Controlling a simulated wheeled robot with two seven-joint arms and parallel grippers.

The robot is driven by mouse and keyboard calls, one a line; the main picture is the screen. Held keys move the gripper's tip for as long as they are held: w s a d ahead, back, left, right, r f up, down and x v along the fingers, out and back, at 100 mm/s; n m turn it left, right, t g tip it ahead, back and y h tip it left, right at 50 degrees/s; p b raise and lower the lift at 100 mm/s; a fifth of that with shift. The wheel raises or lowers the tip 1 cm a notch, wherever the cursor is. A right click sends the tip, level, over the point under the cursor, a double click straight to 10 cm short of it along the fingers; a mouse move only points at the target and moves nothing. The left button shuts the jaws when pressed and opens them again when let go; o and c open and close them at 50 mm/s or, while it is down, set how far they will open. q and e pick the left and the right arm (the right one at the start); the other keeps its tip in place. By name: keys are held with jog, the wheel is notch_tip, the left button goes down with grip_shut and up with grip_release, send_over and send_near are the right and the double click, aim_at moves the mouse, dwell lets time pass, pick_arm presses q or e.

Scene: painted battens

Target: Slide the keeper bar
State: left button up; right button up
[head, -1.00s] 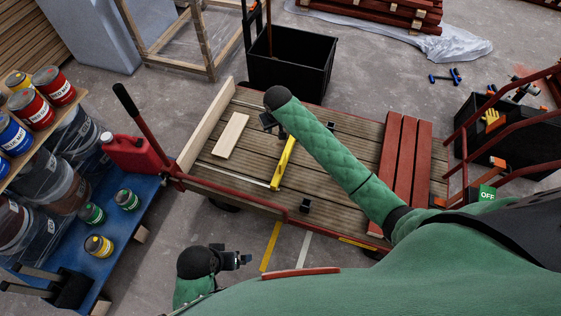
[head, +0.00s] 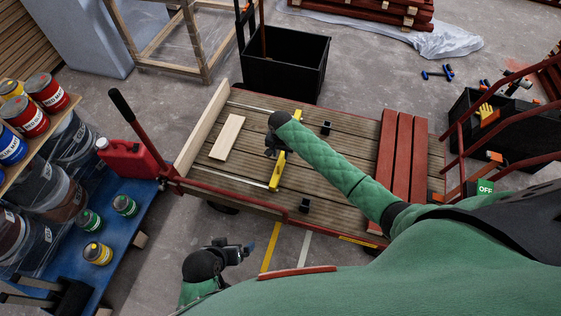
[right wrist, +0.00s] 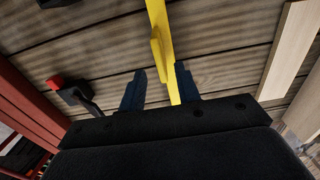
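The yellow keeper bar (head: 277,170) lies across the slatted deck of the cart (head: 340,170). My right arm hides part of its middle. My right gripper (head: 272,148) is beside and above the bar. In the right wrist view the two blue fingers (right wrist: 159,83) are apart, with the yellow bar (right wrist: 157,15) and its raised lug (right wrist: 156,58) showing beyond and between them. The right finger is close to the bar; I cannot tell whether they touch. My left gripper (head: 238,250) hangs in front of the cart, away from the bar; its fingers are unclear.
A pale board (head: 227,137) lies left of the bar. Red battens (head: 403,165) cover the deck's right part. Small black clamps (head: 305,205) sit near the deck edges. A black bin (head: 286,62) stands behind the cart, and a blue cart with cans and a red jerrycan (head: 127,160) stands left.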

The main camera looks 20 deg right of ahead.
aim_at(281, 159)
jog(key=shift+f, duration=3.4)
grip_shut()
